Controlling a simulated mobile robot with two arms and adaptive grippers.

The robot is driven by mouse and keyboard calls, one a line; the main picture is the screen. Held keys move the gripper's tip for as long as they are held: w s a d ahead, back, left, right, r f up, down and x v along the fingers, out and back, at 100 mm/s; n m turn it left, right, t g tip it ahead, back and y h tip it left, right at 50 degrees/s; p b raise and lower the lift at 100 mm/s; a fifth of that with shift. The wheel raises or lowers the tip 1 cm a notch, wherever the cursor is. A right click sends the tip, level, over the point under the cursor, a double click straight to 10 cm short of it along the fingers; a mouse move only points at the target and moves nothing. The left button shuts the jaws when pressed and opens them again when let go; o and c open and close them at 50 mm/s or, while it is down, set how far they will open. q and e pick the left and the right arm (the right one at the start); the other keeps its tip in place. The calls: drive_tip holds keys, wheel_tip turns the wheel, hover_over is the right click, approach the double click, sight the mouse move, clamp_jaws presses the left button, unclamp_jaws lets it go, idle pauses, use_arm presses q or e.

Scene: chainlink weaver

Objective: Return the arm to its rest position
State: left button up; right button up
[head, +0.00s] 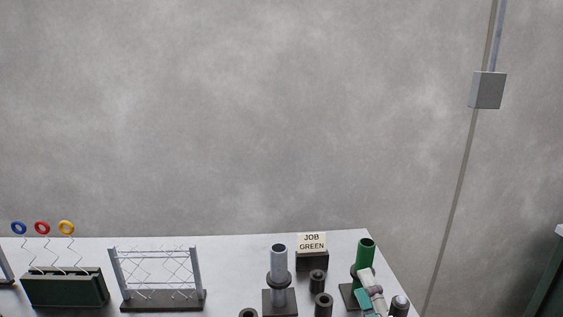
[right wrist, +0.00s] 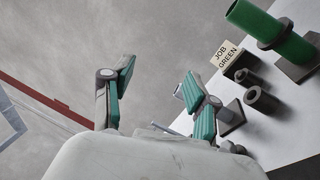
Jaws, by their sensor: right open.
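My right gripper (head: 367,295) shows at the bottom right of the head view, in front of the lower part of a green tube (head: 366,247) on a dark base. In the right wrist view, my right gripper (right wrist: 158,85) is open, with its two teal-padded fingers apart and nothing between them. The green tube (right wrist: 272,31) stands off to the upper right there, clear of the fingers. My left gripper is not in view.
A "JOB GREEN" sign (head: 312,243) stands at the table's (head: 228,262) back. Nearby are a grey tube (head: 279,262) and several dark cylinders (head: 323,304). Left are a wire-mesh frame (head: 158,276) and a green rack (head: 65,289) with coloured rings. Space above the table is free.

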drive_tip(key=s+d+f+m+g+h, duration=0.1)
drive_tip(key=s+d+f+m+g, duration=0.1)
drive_tip(key=s+f+m, duration=0.1)
drive_tip(key=s+d+f+m+g+h, duration=0.2)
drive_tip(key=s+f+m+g, duration=0.1)
drive_tip(key=f+m, duration=0.2)
drive_tip(key=s+d+f+m+g+h, duration=0.2)
drive_tip(key=f+m, duration=0.3)
drive_tip(key=f, duration=0.3)
drive_tip(key=shift+s+d+g, duration=0.1)
drive_tip(key=shift+s+g, duration=0.45)
drive_tip(key=shift+g, duration=0.05)
drive_tip(key=s+a+f+m+g+y, duration=0.1)
drive_tip(key=s+f+m+g, duration=0.35)
drive_tip(key=s, duration=0.45)
drive_tip(key=s+a+f+m+g, duration=0.1)
drive_tip(key=s+f+m+g, duration=0.3)
drive_tip(key=s, duration=0.5)
wheel_tip(320, 180, down, 27)
drive_tip(key=s+n+g, duration=0.1)
drive_tip(key=n, duration=0.1)
drive_tip(key=s+d+f+g, duration=0.1)
drive_tip(key=s+d+f, duration=0.2)
drive_tip(key=s+f, duration=1.3)
drive_tip(key=shift+s+d, duration=0.15)
drive_tip(key=shift+d, duration=0.05)
